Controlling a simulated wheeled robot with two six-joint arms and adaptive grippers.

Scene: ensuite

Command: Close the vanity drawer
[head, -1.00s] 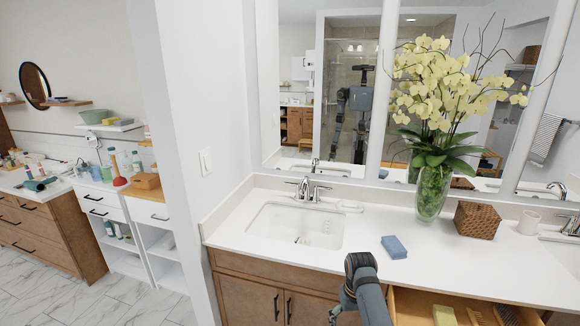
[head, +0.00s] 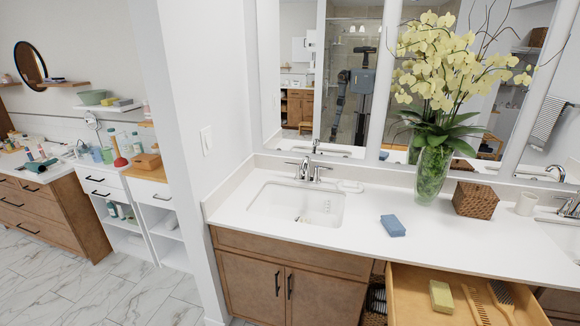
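The vanity drawer (head: 412,302) is pulled open below the white countertop (head: 375,250), at the lower right of the head view. Its inside shows a yellow-green block (head: 441,296) and wooden-handled brushes (head: 503,297). The drawer's front face and handle are cut off by the bottom edge of the view. Neither of my grippers shows directly in the head view.
The vanity's cabinet doors (head: 250,287) left of the drawer are shut. On the counter are a sink (head: 296,204), a blue sponge (head: 393,226), a glass vase with yellow orchids (head: 432,175), and a woven box (head: 473,199). Marble floor (head: 110,290) is clear at lower left.

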